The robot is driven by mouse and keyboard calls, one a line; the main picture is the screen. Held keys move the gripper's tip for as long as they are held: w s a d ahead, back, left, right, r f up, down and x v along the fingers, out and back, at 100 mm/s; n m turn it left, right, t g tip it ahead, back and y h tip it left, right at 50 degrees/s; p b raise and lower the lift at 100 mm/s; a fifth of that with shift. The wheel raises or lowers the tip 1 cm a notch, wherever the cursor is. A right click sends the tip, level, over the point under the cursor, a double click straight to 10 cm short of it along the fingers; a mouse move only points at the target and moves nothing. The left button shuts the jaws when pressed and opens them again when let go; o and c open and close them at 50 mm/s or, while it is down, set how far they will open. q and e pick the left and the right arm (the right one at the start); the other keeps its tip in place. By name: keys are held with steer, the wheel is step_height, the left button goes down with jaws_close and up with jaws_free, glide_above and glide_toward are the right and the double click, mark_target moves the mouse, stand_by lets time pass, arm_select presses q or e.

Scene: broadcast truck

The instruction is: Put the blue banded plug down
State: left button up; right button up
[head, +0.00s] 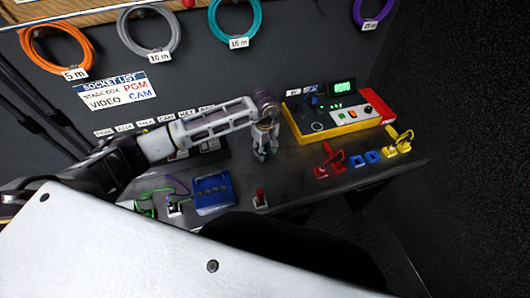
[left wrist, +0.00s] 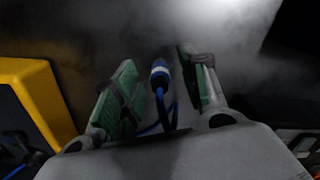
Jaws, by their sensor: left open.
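The blue banded plug (left wrist: 159,74) shows in the left wrist view, blue with a pale band and a blue cable trailing from it. It is between the two spread green-padded fingers of my left gripper (head: 265,153), with gaps on both sides. The fingers are open and do not appear to touch it. The plug seems to rest on the dark desk top (head: 285,170), but its exact contact is hard to tell. I cannot make out the plug in the head view, where my left gripper hangs low over the desk. My right gripper is not in view.
A yellow-edged tester (head: 339,129) with a lit green display stands right of the gripper. Red (head: 330,168), blue (head: 358,161) and yellow (head: 398,148) connectors sit along the desk's right. A blue box (head: 212,192) and a red-topped item (head: 260,198) stand nearer. Coiled cables hang behind.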

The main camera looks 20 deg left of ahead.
arm_select(q)
steer(key=shift+c, duration=1)
jaws_close()
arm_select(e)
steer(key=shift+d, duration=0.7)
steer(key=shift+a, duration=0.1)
